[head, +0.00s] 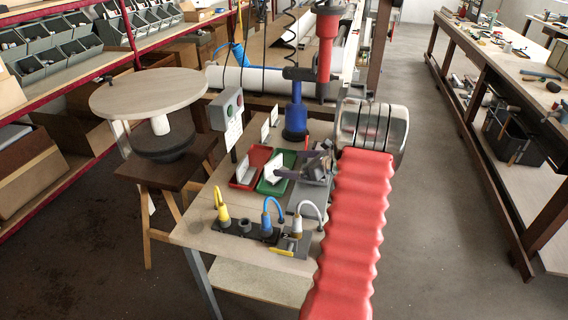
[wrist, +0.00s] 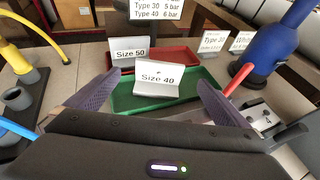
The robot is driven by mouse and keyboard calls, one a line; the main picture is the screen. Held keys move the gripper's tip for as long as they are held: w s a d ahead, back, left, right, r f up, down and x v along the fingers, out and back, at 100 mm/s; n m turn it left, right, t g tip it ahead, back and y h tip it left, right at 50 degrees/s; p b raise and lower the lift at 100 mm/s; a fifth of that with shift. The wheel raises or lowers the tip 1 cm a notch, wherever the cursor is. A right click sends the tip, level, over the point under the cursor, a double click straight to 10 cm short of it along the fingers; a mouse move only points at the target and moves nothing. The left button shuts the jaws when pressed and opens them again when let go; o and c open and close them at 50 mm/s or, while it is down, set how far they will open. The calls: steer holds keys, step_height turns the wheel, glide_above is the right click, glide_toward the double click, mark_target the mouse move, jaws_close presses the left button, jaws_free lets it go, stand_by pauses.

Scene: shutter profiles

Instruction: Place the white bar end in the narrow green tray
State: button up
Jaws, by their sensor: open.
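The narrow green tray (head: 273,184) lies on the small table beside a red tray, and it fills the middle of the wrist view (wrist: 124,103). A white piece (wrist: 156,80) reading "Size 40" stands at it; I cannot tell whether this is only a label card or has a white bar end under it. No other white bar end can be made out for certain. My gripper (wrist: 158,100) is open, its two dark purple fingers apart on either side of the green tray, with nothing seen between the fingertips. In the head view my gripper (head: 303,167) is over the tray's right side.
The red tray (wrist: 178,57) with a "Size 50" card (wrist: 130,50) lies behind. A blue tool (wrist: 268,45) stands at the right. Yellow and blue hoses (head: 222,205) rise from dark holders at the table's front. A round-topped stand (head: 150,92) is at the left.

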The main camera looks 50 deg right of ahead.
steer(key=shift+v, duration=1.1)
steer(key=w+a+r+n+g+y, duration=0.15)
steer(key=a+r+n, duration=0.3)
steer(key=a, duration=0.65)
steer(key=a+r+n+g+y, duration=0.1)
steer(key=a+r+n+g, duration=0.4)
steer(key=a, duration=0.6)
steer(key=w+a+r+n+y, duration=0.1)
steer(key=a+r+n+y, duration=0.15)
steer(key=a+n, duration=0.6)
steer(key=s+a+r+n+h, duration=0.2)
steer(key=s+a+n+h, duration=0.1)
steer(key=s+a+n, duration=0.5)
steer(key=s+a+r+n+g+h, duration=0.1)
steer(key=s+a+r+n+h, duration=0.2)
steer(key=s+a+n, duration=0.6)
steer(key=s+a, duration=0.3)
steer(key=s, duration=0.1)
steer(key=shift+a, duration=0.25)
